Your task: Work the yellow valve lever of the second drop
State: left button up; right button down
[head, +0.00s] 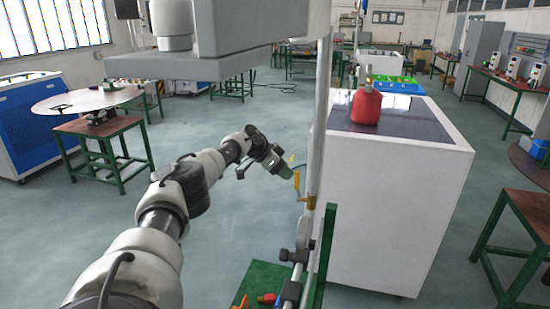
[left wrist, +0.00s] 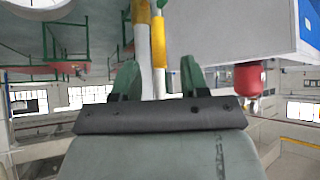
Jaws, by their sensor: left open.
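The yellow valve lever (head: 297,181) stands upright beside a vertical pipe (head: 321,120), joined to a yellow fitting (head: 311,202) on it. My left gripper (head: 285,168) is open, just left of the lever's upper end. In the left wrist view, its two green fingers (left wrist: 158,66) are apart, and the yellow lever (left wrist: 158,40) shows in the gap between them. I see no finger clearly touching the lever, and its depth between the fingers is hard to tell. My right gripper is not in view.
A white cabinet (head: 390,210) stands close behind the pipe, with a red bottle (head: 366,105) on top. A green stand (head: 326,250) with small fittings is at the pipe's foot. A round table (head: 82,101) is at the left. The floor between is clear.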

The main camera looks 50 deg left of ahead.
pick_arm(q)
jog(key=shift+b+v, duration=0.3)
jog(key=shift+v, duration=1.7)
jog(key=shift+s, duration=0.1)
